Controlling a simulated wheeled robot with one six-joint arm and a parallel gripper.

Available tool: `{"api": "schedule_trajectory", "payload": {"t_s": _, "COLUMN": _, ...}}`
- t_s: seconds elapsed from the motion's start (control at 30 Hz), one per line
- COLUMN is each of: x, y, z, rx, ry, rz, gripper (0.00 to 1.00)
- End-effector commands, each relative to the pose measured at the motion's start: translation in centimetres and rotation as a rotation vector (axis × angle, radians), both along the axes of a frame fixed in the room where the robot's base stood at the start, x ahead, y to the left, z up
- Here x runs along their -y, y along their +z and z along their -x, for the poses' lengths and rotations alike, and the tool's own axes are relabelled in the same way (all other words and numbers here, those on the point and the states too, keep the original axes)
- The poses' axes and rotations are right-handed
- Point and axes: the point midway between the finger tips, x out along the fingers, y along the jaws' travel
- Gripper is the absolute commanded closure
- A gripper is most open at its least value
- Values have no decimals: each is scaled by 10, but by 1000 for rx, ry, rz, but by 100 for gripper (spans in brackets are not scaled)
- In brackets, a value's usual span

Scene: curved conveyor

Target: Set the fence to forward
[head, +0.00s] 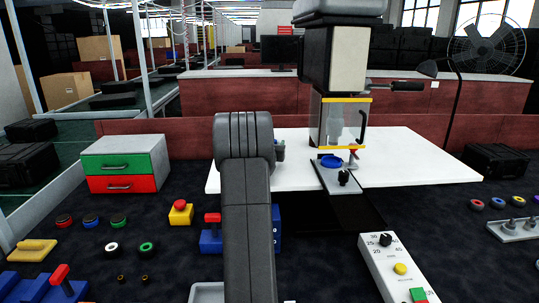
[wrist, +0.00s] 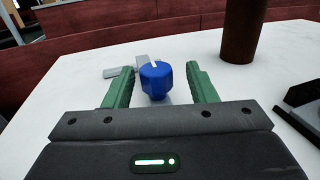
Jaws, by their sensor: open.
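My gripper (wrist: 163,75) is open in the wrist view, with its two green fingers apart. A blue faceted knob (wrist: 155,82) with a pale mark on top stands between the fingers on the white table (wrist: 75,85), with visible gaps on both sides. A grey flat piece (wrist: 125,71) lies just behind and left of the knob; I cannot tell for sure whether it is the fence. In the head view my own arm hides the gripper and most of the knob's area.
A brown cylinder (wrist: 242,30) stands behind right in the wrist view, and a dark part (wrist: 301,108) lies right. In the head view, a machine with a clear guard (head: 339,122) and blue dish (head: 330,161) stands right of my arm. A drawer box (head: 124,163) is left.

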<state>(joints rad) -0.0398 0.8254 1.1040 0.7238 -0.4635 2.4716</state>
Motion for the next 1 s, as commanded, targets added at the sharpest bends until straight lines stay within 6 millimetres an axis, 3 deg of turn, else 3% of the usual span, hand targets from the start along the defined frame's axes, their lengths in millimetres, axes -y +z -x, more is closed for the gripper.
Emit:
{"api": "schedule_trajectory", "payload": {"t_s": 0.53, "x": -25, "y": -1, "z": 99, "rx": 3, "ry": -1, "rz": 0, "gripper": 48}}
{"api": "schedule_trajectory", "payload": {"t_s": 0.73, "x": -29, "y": 0, "z": 114, "rx": 2, "ry": -2, "rz": 0, "gripper": 48}}
{"api": "schedule_trajectory", "payload": {"t_s": 1.0, "x": -30, "y": 0, "z": 117, "rx": 1, "ry": -3, "rz": -1, "gripper": 48}}
